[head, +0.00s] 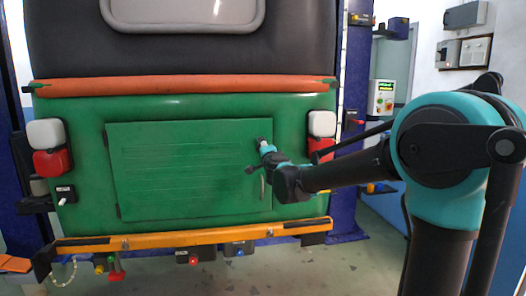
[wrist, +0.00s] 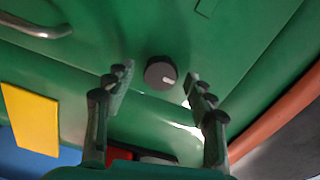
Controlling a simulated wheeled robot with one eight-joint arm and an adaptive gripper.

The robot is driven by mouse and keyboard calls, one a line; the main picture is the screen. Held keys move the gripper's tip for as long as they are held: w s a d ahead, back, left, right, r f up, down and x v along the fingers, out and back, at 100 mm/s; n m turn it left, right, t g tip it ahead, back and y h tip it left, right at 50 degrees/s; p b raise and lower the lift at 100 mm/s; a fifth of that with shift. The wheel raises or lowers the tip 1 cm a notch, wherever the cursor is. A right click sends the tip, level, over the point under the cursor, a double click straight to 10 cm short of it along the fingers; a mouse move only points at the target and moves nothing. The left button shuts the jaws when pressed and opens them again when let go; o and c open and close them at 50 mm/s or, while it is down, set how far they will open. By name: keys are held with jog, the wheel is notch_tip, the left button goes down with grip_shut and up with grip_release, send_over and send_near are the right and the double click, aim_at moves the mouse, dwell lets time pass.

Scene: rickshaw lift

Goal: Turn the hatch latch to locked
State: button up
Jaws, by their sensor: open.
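The hatch latch is a round dark knob (wrist: 160,74) with a pale pointer mark, set in the green surface in the wrist view. In that view the mark points right and slightly down. My gripper (wrist: 160,80) is open, its two fingers standing apart on either side of the knob, with gaps visible and no clear contact. In the head view my gripper (head: 262,150) is at the upper right of the green hatch (head: 180,165), where it largely hides the knob. The hatch lies flat against the rickshaw's rear.
A curved metal handle (wrist: 45,28) is near the knob; it also shows below my gripper in the head view (head: 262,187). Red-white lamps (head: 322,136) flank the hatch. An orange bar (head: 180,85) runs above and a yellow-orange bumper (head: 190,237) below.

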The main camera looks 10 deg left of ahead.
jog(key=shift+s, duration=0.1)
jog(key=v, duration=1.2)
jog(key=s+d+f+n+g+y, duration=0.1)
jog(key=s+d+f+n+g, duration=0.25)
jog(key=f, duration=0.35)
jog(key=s+d+f+n+g, duration=0.2)
jog(key=s+f+n, duration=0.25)
jog(key=f, duration=0.35)
jog(key=s+d+f+n+g+y, duration=0.1)
jog(key=s+d+f+n+g, duration=0.2)
jog(key=f, duration=0.4)
jog(key=s+d+f+n+g+h, duration=0.1)
jog(key=s+d+f+g+h, duration=0.3)
jog(key=s+d+f, duration=1.1)
jog(key=d+h, duration=0.1)
jog(key=h, duration=0.2)
jog(key=shift+d+g, duration=0.35)
jog(key=shift+d, duration=0.05)
